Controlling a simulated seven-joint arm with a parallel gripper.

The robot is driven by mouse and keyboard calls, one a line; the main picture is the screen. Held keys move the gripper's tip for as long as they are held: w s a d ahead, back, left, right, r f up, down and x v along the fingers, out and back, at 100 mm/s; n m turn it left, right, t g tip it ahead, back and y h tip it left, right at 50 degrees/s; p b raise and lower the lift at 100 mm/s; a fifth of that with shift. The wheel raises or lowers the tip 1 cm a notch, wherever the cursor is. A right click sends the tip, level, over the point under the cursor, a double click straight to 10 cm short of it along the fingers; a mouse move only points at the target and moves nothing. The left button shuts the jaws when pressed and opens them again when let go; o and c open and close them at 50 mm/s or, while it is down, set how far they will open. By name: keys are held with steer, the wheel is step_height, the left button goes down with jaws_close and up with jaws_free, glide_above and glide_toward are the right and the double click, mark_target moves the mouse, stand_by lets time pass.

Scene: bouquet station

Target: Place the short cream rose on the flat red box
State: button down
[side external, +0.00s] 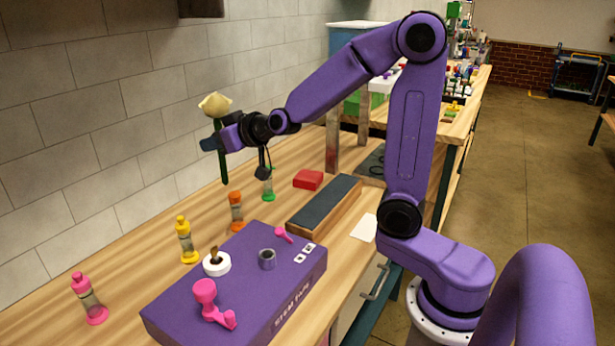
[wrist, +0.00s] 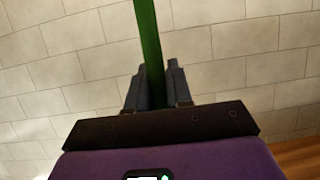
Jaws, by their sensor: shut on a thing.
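A cream rose (side external: 215,104) on a green stem stands upright in my gripper (side external: 212,143), held in the air above the wooden table by the wall. In the wrist view its green stem (wrist: 147,40) runs up between the two dark fingers of my gripper (wrist: 154,82), which are shut on it. The bloom is out of the wrist view. The flat red box (side external: 308,179) lies on the table, to the right of and below my gripper, with its top bare.
A long dark-topped wooden block (side external: 325,205) lies just in front of the red box. A purple box (side external: 180,305) with small items stands nearer. Orange (side external: 236,212), yellow (side external: 186,240), pink (side external: 88,298) and green (side external: 268,185) bottles stand along the wall side.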

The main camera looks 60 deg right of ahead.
steer(key=s+d+f+m+g+h, duration=0.1)
steer(key=s+d+m+h, duration=0.25)
steer(key=d, duration=0.65)
steer(key=s+d+m+g+h, duration=0.1)
steer(key=s+d+m+h, duration=0.1)
steer(key=s+d, duration=0.5)
steer(key=s+d+f+m+g+h, duration=0.1)
steer(key=s+d+m+h, duration=0.15)
steer(key=d, duration=0.95)
steer(key=shift+w+d+f, duration=1.25)
steer(key=shift+w+f, duration=0.7)
steer(key=shift+f, duration=0.15)
steer(key=shift+w+d+f, duration=1.25)
steer(key=shift+w+f, duration=0.75)
steer(key=shift+f, duration=0.1)
steer(key=shift+w+d+f, duration=1.25)
steer(key=shift+w+f, duration=0.7)
steer(key=shift+f, duration=0.15)
steer(key=shift+f, duration=0.15)
steer(key=c, duration=1)
jaws_free()
